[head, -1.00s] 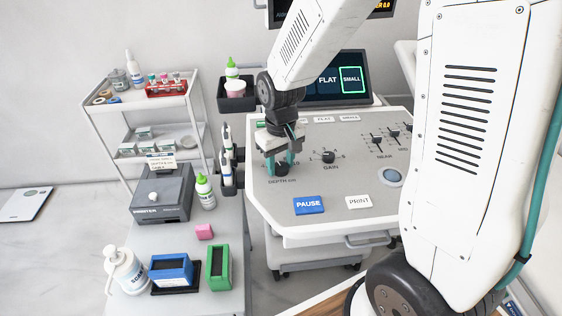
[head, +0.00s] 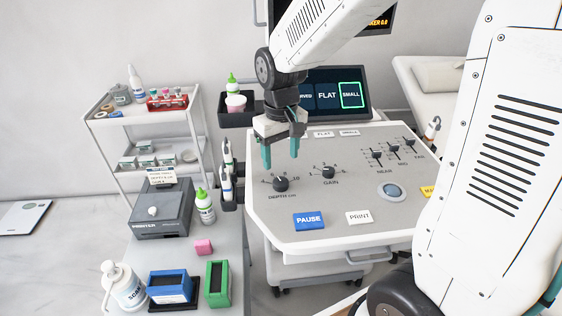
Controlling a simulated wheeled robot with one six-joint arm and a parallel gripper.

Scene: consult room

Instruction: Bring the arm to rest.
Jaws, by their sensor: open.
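My gripper (head: 280,155) hangs above the rear left of the ultrasound console (head: 330,212), with its two teal fingers apart and nothing between them. The fingers point down. The depth knob (head: 281,184) lies in front of and below the fingertips, clear of them in the picture. The gain knob (head: 328,172) is to the right of the fingers. My arm reaches in from the right and hides part of the console's right side and the area behind it.
The console screen (head: 339,92) stands behind the gripper, with SMALL outlined in green. A black holder (head: 238,112) with a bottle and cup is close on the left. A trolley (head: 147,113) and a side table (head: 226,255) with printer, bottles and blocks stand further left.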

